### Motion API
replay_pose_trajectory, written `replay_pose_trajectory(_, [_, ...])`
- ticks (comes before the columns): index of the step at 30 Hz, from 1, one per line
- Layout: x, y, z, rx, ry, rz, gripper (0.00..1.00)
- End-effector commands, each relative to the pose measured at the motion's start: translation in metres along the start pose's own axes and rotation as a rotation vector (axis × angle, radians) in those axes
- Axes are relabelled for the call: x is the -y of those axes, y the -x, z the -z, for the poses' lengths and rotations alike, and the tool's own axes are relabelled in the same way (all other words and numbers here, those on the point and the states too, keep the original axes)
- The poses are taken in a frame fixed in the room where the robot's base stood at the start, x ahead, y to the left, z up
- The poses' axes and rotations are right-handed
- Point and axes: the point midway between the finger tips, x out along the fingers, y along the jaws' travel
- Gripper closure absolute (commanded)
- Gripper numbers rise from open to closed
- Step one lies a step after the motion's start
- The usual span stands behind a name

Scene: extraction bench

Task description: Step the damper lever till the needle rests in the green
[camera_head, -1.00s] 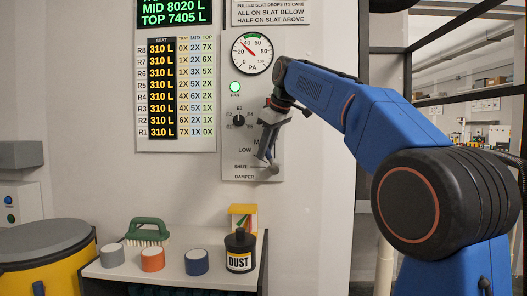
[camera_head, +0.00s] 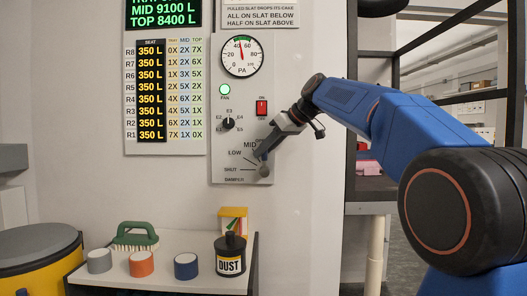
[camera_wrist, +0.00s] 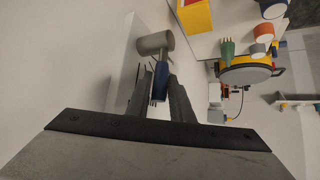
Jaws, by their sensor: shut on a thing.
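The round PA gauge (camera_head: 241,56) is on the grey wall panel. Its red needle points almost straight up, a little left, towards the green band at the top of the dial. The damper lever has a grey round hub (camera_head: 264,171), low on the panel beside the SHUT, LOW and MID marks. My gripper (camera_head: 262,156) is at the lever, just above the hub. In the wrist view the two dark fingers (camera_wrist: 163,88) are shut on the lever's blue handle (camera_wrist: 160,84), with the grey hub (camera_wrist: 152,43) beyond. The lever's exact mark is hard to tell.
A lit green fan lamp (camera_head: 225,90), a selector knob (camera_head: 228,123) and a red switch (camera_head: 262,108) are on the same panel. The shelf (camera_head: 205,262) below holds a green brush (camera_head: 135,236), several cups and a black DUST jar (camera_head: 230,255). A dark rack stands right.

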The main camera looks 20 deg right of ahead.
Motion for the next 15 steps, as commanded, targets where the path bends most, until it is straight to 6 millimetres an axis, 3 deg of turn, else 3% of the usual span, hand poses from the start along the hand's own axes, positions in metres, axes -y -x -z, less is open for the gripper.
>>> replay_pose_trajectory(6, [-0.0006, 0.0000, -0.0009, 0.002, -0.002, -0.001, 1.00])
replay_pose_trajectory(7, [-0.0006, 0.0000, -0.0009, 0.002, -0.002, -0.001, 0.77])
replay_pose_trajectory(8, [-0.0006, 0.0000, -0.0009, 0.002, -0.002, -0.001, 0.72])
replay_pose_trajectory(15, [-0.0003, -0.0001, -0.0006, 0.002, -0.001, -0.001, 0.72])
